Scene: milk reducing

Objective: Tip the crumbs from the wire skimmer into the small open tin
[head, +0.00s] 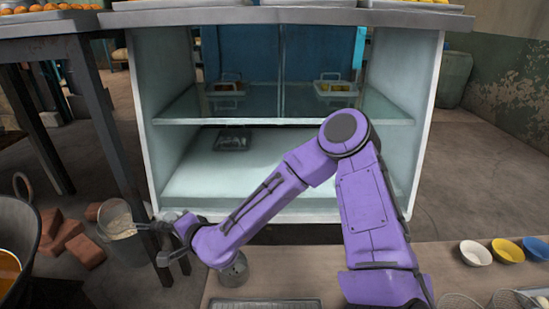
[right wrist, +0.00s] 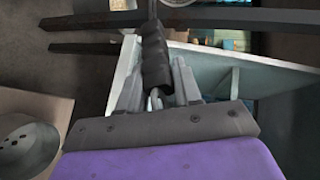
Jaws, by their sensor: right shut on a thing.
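My right gripper (head: 170,240) is shut on the black handle (right wrist: 154,55) of the wire skimmer. In the head view the skimmer's mesh bowl (head: 120,238) hangs left of the gripper, off the table's left side, with pale crumbs (head: 121,230) in it. The bowl is out of the right wrist view, where the gripper (right wrist: 157,98) shows around the handle. The small open tin (head: 234,272) stands on the table below my right forearm, which partly hides it. It also shows in the right wrist view (right wrist: 28,148). My left gripper is out of view.
A dark pan (head: 18,235) with orange liquid stands at the far left, near bricks (head: 85,250) on the floor. A glass-shelved cabinet (head: 165,110) stands behind. White (head: 475,252), yellow (head: 508,250) and blue (head: 538,249) bowls sit at right. A tray (head: 265,305) lies in front.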

